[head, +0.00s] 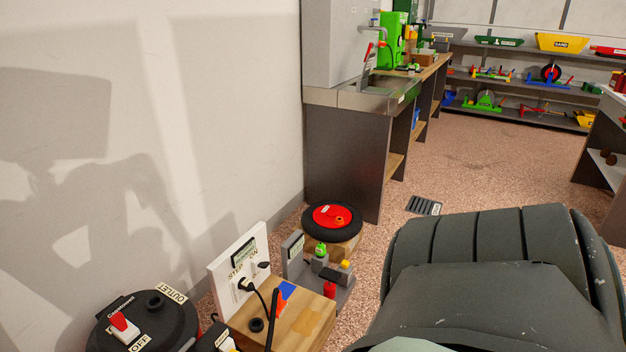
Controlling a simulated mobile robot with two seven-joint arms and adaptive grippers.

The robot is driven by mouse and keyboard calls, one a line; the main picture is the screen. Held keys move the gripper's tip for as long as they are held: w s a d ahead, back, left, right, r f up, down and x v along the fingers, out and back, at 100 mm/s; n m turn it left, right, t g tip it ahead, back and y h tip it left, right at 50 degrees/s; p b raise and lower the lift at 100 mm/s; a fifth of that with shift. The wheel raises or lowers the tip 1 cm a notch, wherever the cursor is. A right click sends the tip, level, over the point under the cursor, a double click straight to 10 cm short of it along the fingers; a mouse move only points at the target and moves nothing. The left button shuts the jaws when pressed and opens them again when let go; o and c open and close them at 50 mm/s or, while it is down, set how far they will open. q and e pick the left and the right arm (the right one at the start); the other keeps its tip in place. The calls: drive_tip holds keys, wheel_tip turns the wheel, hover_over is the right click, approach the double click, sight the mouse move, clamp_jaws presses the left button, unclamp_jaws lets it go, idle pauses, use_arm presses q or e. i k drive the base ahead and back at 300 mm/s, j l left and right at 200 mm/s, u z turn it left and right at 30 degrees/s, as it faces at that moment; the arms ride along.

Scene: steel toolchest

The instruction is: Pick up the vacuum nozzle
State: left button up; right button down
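I cannot make out a vacuum nozzle for certain. A round black machine (145,322) with a red switch and labels reading OUTLET and OFF stands at the lower left; it may be the vacuum's body, cut off by the bottom edge. A thin black upright piece (271,320) stands by a wooden block at the bottom centre; I cannot tell what it is. Neither of my grippers is in view. A large dark ribbed shape (490,255) fills the lower right close to the camera and hides what lies behind it.
A wooden block (315,318) carries a white socket panel (231,262) with a plugged-in black cord. A red and black wheel (332,219) lies behind it. A workbench (342,150) stands further back, with shelves (500,98) beyond.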

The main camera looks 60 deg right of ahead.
sight(282, 304)
drive_tip(key=z, duration=1.6)
